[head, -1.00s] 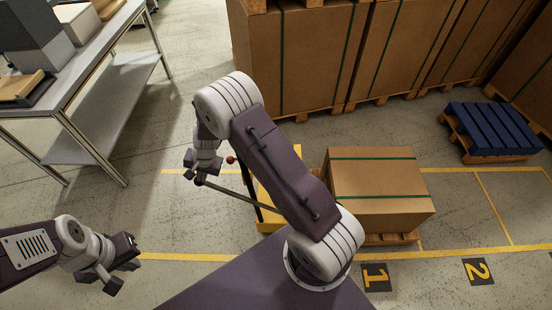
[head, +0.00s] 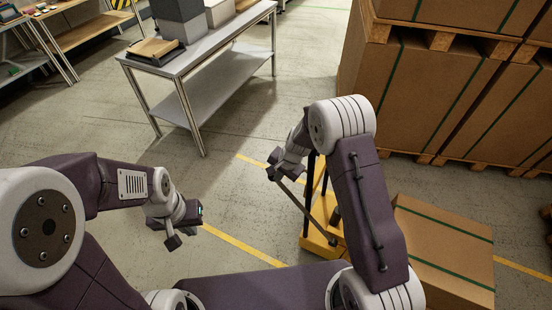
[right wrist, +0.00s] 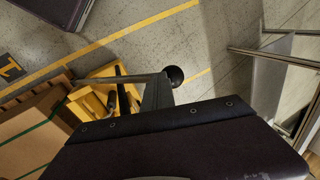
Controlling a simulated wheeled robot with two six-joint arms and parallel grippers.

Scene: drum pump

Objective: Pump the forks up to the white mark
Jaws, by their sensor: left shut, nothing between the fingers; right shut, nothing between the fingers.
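The yellow lift truck (head: 313,243) stands beside my right arm, partly hidden by it. Its long grey pump lever (head: 308,208) slants up and left to my right gripper (head: 273,167), which is shut at the lever's end. I cannot tell from the head view whether they touch. In the right wrist view the lever (right wrist: 120,78) ends in a black ball knob (right wrist: 175,77), close by the gripper and not seen between fingers. My left gripper (head: 187,226) is shut and empty over the floor, left of the truck. The forks and the white mark are not visible.
A strapped carton (head: 445,245) sits right of the truck. Large cartons on pallets (head: 425,95) are stacked behind. A grey metal table (head: 222,85) stands at the back left. Floor between the table and the truck is clear, with a yellow line (head: 240,244).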

